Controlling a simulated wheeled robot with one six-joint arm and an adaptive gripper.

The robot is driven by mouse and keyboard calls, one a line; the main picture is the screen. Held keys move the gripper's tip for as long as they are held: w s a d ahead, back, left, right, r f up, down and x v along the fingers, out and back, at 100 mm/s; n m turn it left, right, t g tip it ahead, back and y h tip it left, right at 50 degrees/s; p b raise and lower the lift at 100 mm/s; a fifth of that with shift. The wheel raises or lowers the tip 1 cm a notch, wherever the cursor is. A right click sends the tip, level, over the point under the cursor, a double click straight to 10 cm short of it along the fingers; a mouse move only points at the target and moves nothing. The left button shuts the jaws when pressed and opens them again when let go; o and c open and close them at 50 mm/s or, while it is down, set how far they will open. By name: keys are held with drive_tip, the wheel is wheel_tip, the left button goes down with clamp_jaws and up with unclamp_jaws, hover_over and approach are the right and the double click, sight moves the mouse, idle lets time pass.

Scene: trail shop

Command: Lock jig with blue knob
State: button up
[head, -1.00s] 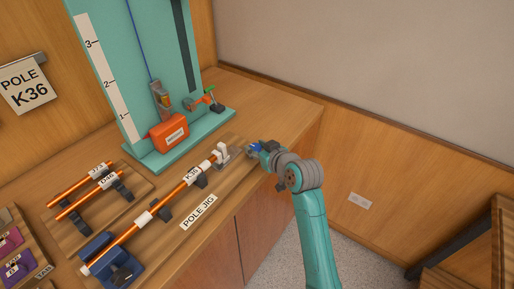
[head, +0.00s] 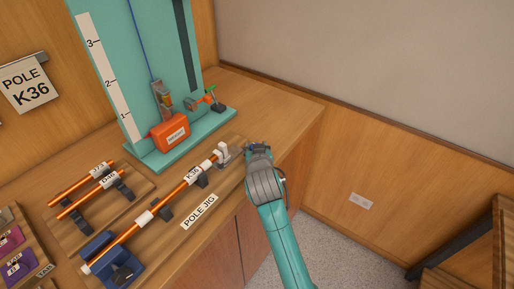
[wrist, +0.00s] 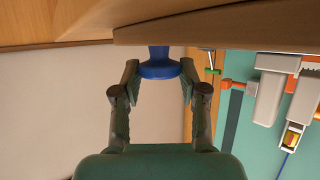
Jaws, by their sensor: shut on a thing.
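The pole jig (head: 178,232) is a wooden board on the bench with a "POLE JIG" label (head: 199,212). An orange pole (head: 128,233) tagged K36 lies along it in dark cradles, with a white block (head: 222,153) at its far end. My gripper (head: 257,147) is at the jig's far right end. In the wrist view the blue knob (wrist: 160,69) sits between the two fingertips, and my gripper is shut on it. In the head view my gripper mostly hides the knob.
A blue block (head: 97,248) stands at the jig's near end. Two shorter orange poles (head: 88,184) lie on a rack to the left. A teal stand (head: 160,70) with an orange box (head: 171,131) rises behind. The bench right of the stand is clear.

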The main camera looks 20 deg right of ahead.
drive_tip(key=shift+m+h, duration=0.4)
drive_tip(key=shift+h, duration=0.1)
drive_tip(key=o, duration=1.1)
drive_tip(key=v, duration=1.2)
drive_tip(key=shift+r, duration=0.1)
drive_tip(key=shift+w, duration=0.1)
